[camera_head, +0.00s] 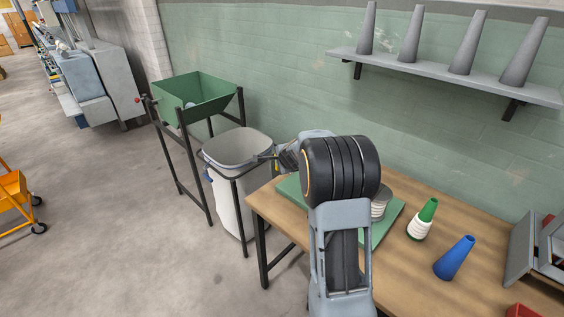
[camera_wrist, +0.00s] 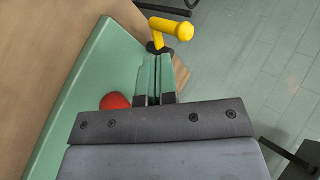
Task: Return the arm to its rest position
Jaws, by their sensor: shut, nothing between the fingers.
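My gripper (camera_head: 274,156) is at the end of my bent arm, in the head view near the left edge of the wooden table (camera_head: 465,222) and beside the rim of the grey bin. In the wrist view my gripper (camera_wrist: 157,62) shows its two green-padded fingers shut together with nothing between them. My dark upper arm joint hides part of the table and the green board (camera_head: 388,222). The board also shows in the wrist view (camera_wrist: 102,62).
A lined bin (camera_head: 238,150) and a green hopper on legs (camera_head: 195,96) stand left of the table. A green-and-white cone (camera_head: 423,218) and a blue cone (camera_head: 454,258) stand on the table. A yellow-handled thing (camera_wrist: 172,28) is beyond the fingertips; a red thing (camera_wrist: 115,101) lies left.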

